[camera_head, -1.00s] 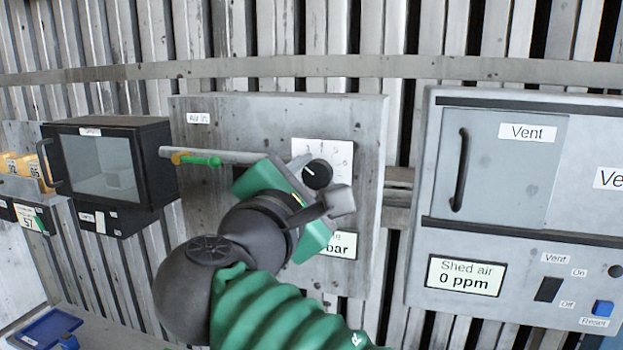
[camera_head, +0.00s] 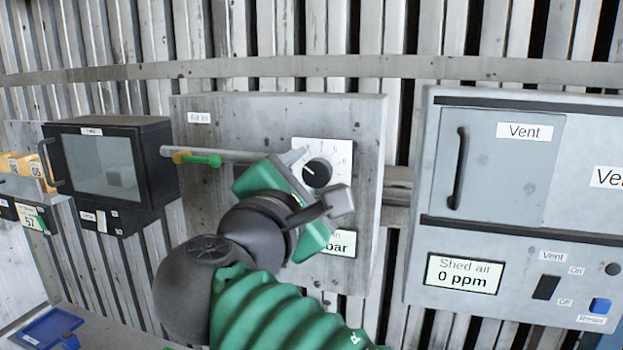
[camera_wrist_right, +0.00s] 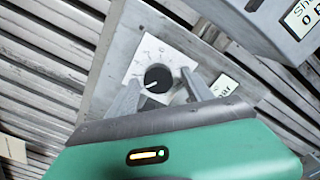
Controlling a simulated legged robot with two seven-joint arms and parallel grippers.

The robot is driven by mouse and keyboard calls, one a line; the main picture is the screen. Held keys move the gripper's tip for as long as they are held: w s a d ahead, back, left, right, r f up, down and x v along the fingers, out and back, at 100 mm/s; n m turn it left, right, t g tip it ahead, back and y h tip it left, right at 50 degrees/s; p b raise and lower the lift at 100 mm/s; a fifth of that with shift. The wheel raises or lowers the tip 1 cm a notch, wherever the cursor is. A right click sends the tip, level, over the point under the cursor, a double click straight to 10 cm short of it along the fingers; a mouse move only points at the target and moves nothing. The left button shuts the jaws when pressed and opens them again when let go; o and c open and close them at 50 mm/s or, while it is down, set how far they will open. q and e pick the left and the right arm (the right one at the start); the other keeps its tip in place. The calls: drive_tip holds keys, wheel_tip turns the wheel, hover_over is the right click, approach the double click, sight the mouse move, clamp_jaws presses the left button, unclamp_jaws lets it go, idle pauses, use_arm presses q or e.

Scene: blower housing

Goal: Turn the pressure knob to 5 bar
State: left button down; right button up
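The pressure knob (camera_head: 317,173) is a round black dial with a white pointer line on a white scale plate (camera_head: 338,153), mounted on the grey "Air in" panel. In the head view its pointer is toward the upper left. My right gripper (camera_head: 320,170) is at the panel in front of the knob. In the right wrist view its two grey fingers (camera_wrist_right: 157,88) are spread, with the knob (camera_wrist_right: 158,78) showing between and beyond them; I cannot tell whether they touch it. A display ending in "bar" (camera_head: 343,243) is partly hidden by my gripper. My left gripper is out of view.
A pipe with a green-handled valve (camera_head: 203,160) runs left of the knob. A black glass-fronted box (camera_head: 100,165) hangs further left. The vent cabinet (camera_head: 500,170) is on the right, with a "Shed air 0 ppm" display (camera_head: 464,274). A blue tray (camera_head: 48,328) lies lower left.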

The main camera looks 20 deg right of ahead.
sight(312, 182)
drive_tip(key=b+v, duration=0.1)
drive_tip(key=v, duration=0.2)
drive_tip(key=b+v, duration=0.1)
drive_tip(key=v, duration=0.1)
drive_tip(key=shift+a+f+b, duration=0.2)
drive_tip(key=shift+f+b, duration=0.1)
drive_tip(key=b+v, duration=0.1)
drive_tip(key=v, duration=1)
drive_tip(key=shift+s+a+r, duration=0.25)
drive_tip(key=shift+a, duration=0.05)
drive_tip(key=shift+d, duration=0.1)
